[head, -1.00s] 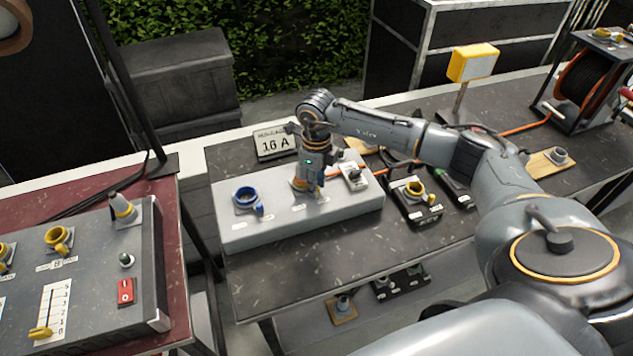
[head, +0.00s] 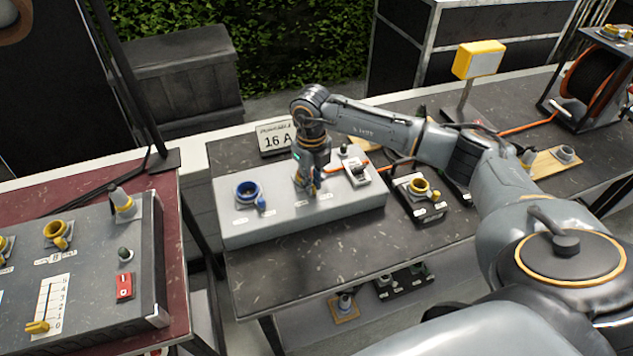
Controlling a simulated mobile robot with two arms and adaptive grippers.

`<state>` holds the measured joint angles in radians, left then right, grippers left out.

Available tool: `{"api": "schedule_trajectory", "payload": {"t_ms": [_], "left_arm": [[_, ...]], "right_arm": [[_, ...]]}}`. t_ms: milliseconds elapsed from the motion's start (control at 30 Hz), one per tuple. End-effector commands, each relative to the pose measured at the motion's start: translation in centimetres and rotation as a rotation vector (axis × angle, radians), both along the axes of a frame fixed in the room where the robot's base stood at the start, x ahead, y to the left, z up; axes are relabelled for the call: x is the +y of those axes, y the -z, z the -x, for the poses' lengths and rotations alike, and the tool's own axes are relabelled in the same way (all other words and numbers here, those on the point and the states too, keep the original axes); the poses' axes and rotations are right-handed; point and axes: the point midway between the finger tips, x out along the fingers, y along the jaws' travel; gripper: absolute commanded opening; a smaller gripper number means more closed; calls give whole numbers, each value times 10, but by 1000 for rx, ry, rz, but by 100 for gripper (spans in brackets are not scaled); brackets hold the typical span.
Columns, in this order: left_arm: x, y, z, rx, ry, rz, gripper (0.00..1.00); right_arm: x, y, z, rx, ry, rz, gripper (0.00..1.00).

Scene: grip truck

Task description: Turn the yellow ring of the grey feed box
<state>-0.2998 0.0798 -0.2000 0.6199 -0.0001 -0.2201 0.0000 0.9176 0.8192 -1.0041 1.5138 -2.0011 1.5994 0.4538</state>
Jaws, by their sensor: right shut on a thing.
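The grey feed box (head: 285,218) stands on the dark table. A blue socket (head: 248,192) sits at the left of its top, and a small switch plate (head: 357,172) sits at the right. My right gripper (head: 306,186) points down onto the middle of the box top and is shut there. The yellow ring is mostly hidden behind the fingers, so its angle cannot be told. My left gripper does not show.
A sign reading 16 A (head: 274,137) stands behind the box. A small black box with a yellow socket (head: 420,194) stands right of it. A grey control panel (head: 100,250) is on the red table at left. An orange cable (head: 400,161) runs behind to a reel (head: 590,80).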

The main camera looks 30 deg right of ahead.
Motion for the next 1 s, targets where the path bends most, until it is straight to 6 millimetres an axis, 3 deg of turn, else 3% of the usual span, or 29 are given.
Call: {"api": "schedule_trajectory", "payload": {"t_ms": [500, 1000], "left_arm": [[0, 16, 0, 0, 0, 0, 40], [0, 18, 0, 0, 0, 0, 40]], "right_arm": [[18, 0, -9, -4, 382, -1, 0], [22, -2, -12, -4, 484, -2, 0]]}}
